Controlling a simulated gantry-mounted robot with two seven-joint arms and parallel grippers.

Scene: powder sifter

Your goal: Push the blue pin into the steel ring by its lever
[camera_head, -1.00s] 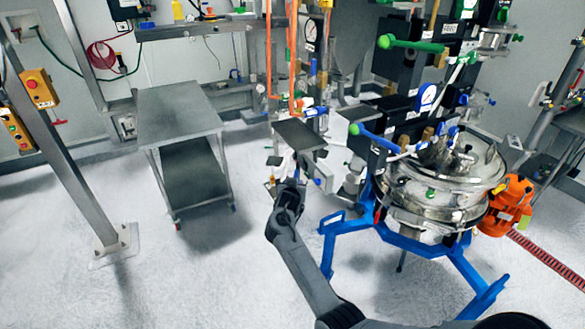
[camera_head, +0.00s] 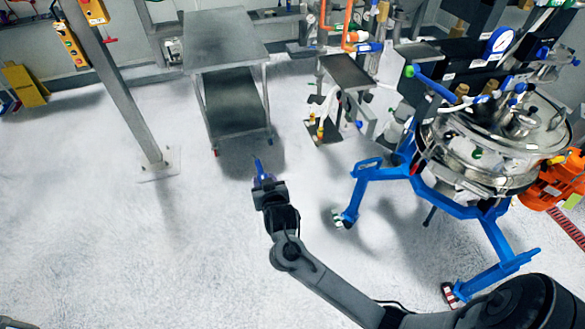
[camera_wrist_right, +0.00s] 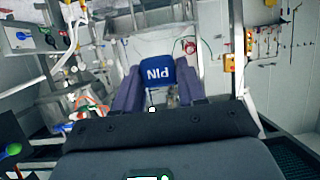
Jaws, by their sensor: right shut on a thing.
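My right gripper (camera_head: 265,181) is shut on a blue pin (camera_head: 259,169), which sticks out beyond the fingers over open floor. A blue lever-like bar with a green end (camera_head: 437,87) is at the vessel's upper left. I cannot make out which part is the steel ring. My left gripper is not in view.
A steel table (camera_head: 210,42) stands behind the gripper. A grey post (camera_head: 120,90) stands at left. The blue frame (camera_head: 440,193) spreads its legs to the right, and an orange motor (camera_head: 555,180) is on the vessel's right side. The floor around the gripper is clear.

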